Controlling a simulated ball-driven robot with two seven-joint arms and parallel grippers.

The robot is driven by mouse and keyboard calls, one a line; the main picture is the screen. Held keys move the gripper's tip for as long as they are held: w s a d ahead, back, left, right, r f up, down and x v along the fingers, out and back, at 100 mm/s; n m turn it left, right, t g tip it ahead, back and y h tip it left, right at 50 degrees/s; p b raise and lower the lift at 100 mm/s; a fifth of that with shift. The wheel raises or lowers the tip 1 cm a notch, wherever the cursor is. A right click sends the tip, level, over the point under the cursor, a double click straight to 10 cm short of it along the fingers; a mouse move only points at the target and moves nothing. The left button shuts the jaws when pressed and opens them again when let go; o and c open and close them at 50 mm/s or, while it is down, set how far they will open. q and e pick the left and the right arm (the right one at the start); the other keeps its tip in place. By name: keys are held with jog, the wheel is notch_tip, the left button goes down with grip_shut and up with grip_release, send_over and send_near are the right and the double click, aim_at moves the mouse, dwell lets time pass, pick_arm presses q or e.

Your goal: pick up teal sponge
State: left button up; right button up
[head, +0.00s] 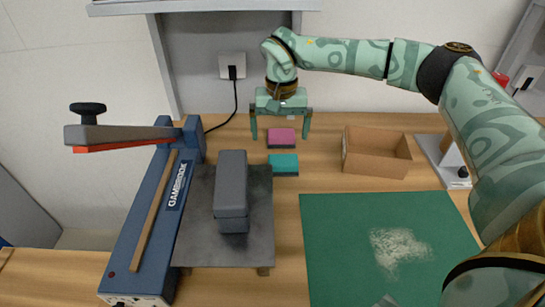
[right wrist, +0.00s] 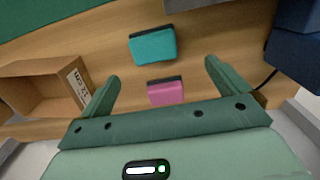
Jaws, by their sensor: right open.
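The teal sponge (head: 283,164) has a dark layer along one edge and lies on the wooden table, just in front of a pink sponge (head: 281,137). In the right wrist view the teal sponge (right wrist: 153,47) lies beyond my fingertips, and the pink sponge (right wrist: 166,92) shows between the fingers. My right gripper (head: 281,137) is open and empty, pointing down above the pink sponge, behind the teal one. It also shows in the right wrist view (right wrist: 160,76) with its fingers wide apart. My left gripper is not in view.
An open cardboard box (head: 375,160) stands right of the sponges. A green mat (head: 340,225) with pale crumbs lies in front. A grey block (head: 231,190) on a dark plate (head: 258,240) and a blue sealer (head: 150,220) stand left. Bare wood surrounds the teal sponge's right side.

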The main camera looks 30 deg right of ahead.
aim_at(283, 159)
jog(key=s+f, duration=0.1)
jog(key=s+f+b, duration=0.1)
jog(key=f, duration=0.1)
jog(key=shift+s, duration=0.1)
jog(key=shift+w+f, duration=0.25)
jog(key=shift+f, duration=0.45)
jog(key=shift+w+d+f+b, duration=0.1)
jog(key=shift+w+f+b, duration=0.5)
jog(key=shift+f, duration=0.45)
jog(key=f, duration=0.1)
jog(key=f+b, duration=0.1)
jog(key=f, duration=0.1)
jog(key=shift+s+d+f, duration=0.25)
jog(key=shift+s, duration=0.05)
jog(key=shift+w+f, duration=0.1)
jog(key=shift+w, duration=0.05)
jog(key=shift+c, duration=0.9)
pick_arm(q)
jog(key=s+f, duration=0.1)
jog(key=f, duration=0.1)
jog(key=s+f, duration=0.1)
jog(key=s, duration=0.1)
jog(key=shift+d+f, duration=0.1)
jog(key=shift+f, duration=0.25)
pick_arm(e)
jog(key=c, duration=0.8)
